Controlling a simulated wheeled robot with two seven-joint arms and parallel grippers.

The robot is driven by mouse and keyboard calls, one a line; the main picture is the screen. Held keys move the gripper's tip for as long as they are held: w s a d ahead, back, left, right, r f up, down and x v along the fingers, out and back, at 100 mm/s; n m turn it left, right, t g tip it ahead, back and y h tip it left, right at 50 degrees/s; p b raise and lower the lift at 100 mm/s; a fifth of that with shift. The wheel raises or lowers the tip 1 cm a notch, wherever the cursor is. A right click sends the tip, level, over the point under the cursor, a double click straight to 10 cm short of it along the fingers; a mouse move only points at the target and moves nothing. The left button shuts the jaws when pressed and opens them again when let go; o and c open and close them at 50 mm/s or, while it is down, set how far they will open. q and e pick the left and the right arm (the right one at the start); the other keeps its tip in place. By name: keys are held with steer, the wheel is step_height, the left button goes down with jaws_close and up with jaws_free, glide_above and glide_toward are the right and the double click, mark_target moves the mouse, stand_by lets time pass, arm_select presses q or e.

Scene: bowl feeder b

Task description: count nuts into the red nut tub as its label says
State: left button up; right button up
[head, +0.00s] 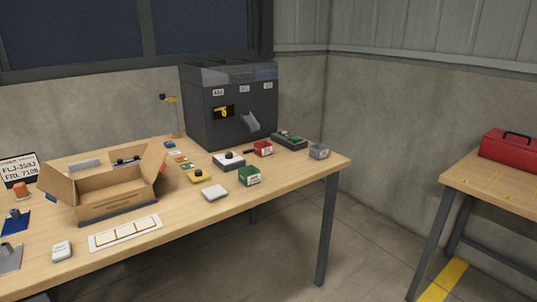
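The small red tub (263,149) stands on the wooden workbench in front of the dark feeder, with a pale label on its side that is too small to read. The dark grey feeder (212,132) has several numbered labels, a yellow part on its left front and a grey chute (250,122) on its right front. The red tub is below the chute and in front of it. I cannot see any nuts or what is inside the tub. Neither of my grippers is in view.
A green tub (249,176), a white device with a black knob (229,161), a dark tray (289,141) and a grey container (319,151) surround the red tub. An open cardboard box (119,203) stands left. A red toolbox (511,149) sits on another table.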

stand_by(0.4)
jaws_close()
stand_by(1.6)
